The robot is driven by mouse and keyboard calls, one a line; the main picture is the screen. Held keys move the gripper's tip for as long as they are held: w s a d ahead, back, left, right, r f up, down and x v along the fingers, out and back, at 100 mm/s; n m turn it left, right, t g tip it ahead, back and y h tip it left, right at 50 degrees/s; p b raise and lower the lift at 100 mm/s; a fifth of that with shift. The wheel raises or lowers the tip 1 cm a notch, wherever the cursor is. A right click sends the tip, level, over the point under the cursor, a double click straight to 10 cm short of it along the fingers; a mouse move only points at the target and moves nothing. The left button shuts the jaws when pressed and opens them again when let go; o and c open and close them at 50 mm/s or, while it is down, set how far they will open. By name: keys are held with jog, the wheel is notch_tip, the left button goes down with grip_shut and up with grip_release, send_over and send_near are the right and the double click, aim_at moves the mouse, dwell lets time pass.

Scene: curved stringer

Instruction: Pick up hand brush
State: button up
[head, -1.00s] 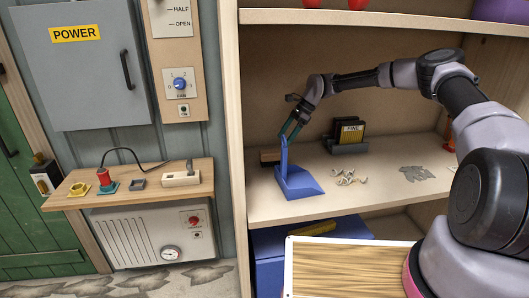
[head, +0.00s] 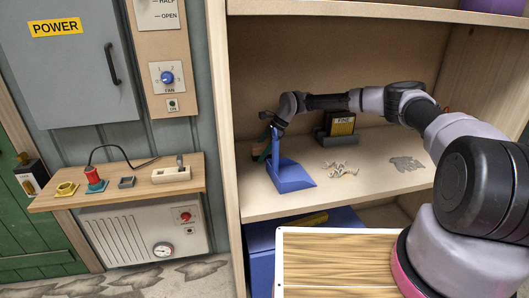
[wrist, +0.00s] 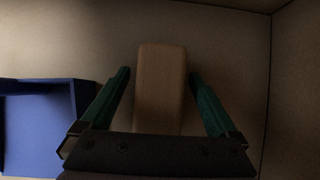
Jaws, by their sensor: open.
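The hand brush (head: 257,152) shows as a small brown wooden piece on the shelf, mostly hidden behind the blue dustpan (head: 290,176) and my gripper. In the wrist view its pale wooden body (wrist: 161,92) lies lengthwise between my fingers; no bristles show. My gripper (head: 262,153) is low behind the dustpan's upright handle. In the wrist view my gripper (wrist: 160,76) is open, with one green finger on each side of the wood and a narrow gap on both sides. The dustpan also shows at the left of the wrist view (wrist: 42,92).
The shelf board (head: 345,190) also holds a black holder with a yellow label (head: 342,124), a pile of pale pieces (head: 340,168) and grey pieces (head: 405,163). The cupboard's left side wall (head: 230,130) stands close to the brush. An upper shelf (head: 380,14) is overhead.

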aim_at(261, 145)
grip_shut()
dwell(0.3)
notch_tip(261, 145, up, 10)
jog(key=shift+f, duration=0.1)
dwell(0.4)
